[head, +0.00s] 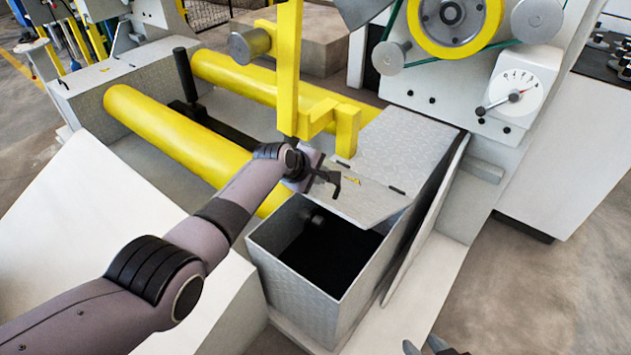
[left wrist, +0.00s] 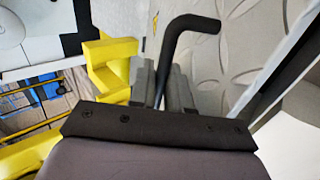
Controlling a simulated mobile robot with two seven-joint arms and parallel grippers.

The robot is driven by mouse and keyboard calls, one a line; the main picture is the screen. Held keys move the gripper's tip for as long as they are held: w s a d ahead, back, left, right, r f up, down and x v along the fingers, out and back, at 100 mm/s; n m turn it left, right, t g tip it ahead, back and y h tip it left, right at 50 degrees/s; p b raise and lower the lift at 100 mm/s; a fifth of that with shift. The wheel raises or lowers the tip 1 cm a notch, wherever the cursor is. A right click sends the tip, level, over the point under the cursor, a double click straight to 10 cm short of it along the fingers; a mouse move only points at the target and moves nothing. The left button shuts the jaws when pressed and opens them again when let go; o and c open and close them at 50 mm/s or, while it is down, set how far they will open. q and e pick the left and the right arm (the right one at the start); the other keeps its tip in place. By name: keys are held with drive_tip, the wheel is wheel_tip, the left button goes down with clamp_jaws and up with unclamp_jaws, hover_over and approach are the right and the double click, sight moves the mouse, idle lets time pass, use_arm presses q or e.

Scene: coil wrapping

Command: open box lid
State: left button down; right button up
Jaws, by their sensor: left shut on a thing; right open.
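The box (head: 318,305) is a grey metal bin with its front opening uncovered and a dark interior. Its grey metal lid (head: 365,203) is raised at the back of the opening, and its textured surface also shows in the left wrist view (left wrist: 245,50). My left gripper (head: 314,173) is at the lid, shut on the black bent lid handle (left wrist: 196,25); its grey fingers (left wrist: 163,85) close around the handle's stem. My right gripper (head: 427,347) shows only as dark fingertips at the bottom edge of the head view, open and apart from the box.
A yellow bracket (head: 290,70) stands just behind the lid. Yellow rollers (head: 180,135) lie left of the box, near my left arm. A grey machine with a dial (head: 516,92) rises behind at the right. Concrete floor (head: 530,300) is clear at the lower right.

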use_arm(q)
drive_tip(key=shift+w+d+r, duration=0.15)
drive_tip(key=shift+w+r, duration=0.2)
drive_tip(key=shift+r, duration=0.2)
drive_tip(key=c, duration=1.3)
unclamp_jaws()
drive_tip(key=shift+o, duration=0.2)
